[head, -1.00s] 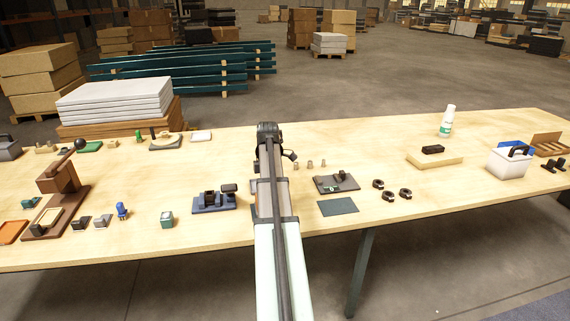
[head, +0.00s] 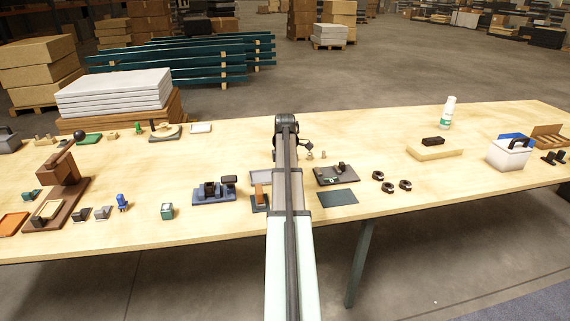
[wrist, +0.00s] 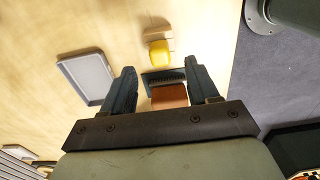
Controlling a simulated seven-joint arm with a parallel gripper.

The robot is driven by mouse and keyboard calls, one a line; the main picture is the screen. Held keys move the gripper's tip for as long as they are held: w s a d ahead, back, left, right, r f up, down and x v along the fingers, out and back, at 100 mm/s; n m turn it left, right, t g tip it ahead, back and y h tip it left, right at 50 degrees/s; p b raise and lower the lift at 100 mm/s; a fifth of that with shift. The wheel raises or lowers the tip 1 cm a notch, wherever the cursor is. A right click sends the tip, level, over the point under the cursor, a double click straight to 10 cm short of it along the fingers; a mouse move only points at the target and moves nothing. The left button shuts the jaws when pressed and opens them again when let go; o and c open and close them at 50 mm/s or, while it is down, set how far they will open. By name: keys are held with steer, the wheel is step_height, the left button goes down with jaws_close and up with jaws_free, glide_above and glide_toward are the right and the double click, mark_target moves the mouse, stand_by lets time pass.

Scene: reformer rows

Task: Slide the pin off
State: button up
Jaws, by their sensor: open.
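My gripper (wrist: 159,71) is open in the wrist view, with its two dark fingers apart and nothing held. A brown block (wrist: 168,96) and a dark ridged strip (wrist: 163,78) show between the fingers. A yellow rounded piece (wrist: 158,53) lies beyond the fingertips. In the head view a brown block on a dark base (head: 260,196) lies just left of my arm. Small upright metal pegs (head: 323,155) stand right of my arm's end. I cannot tell which piece is the pin. My arm hides part of the table, and contact at the fingertips is unclear.
A shallow grey tray (wrist: 86,77) lies left of the fingers. A blue-grey fixture (head: 213,192) stands left of my arm. A grey plate with a black part (head: 337,175), a dark mat (head: 338,198) and black rings (head: 388,187) lie to the right.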

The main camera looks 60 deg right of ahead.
steer(key=shift+f, duration=2.9)
steer(key=c, duration=1)
steer(key=shift+r, duration=0.1)
steer(key=shift+c, duration=0.2)
steer(key=shift+r, duration=2.95)
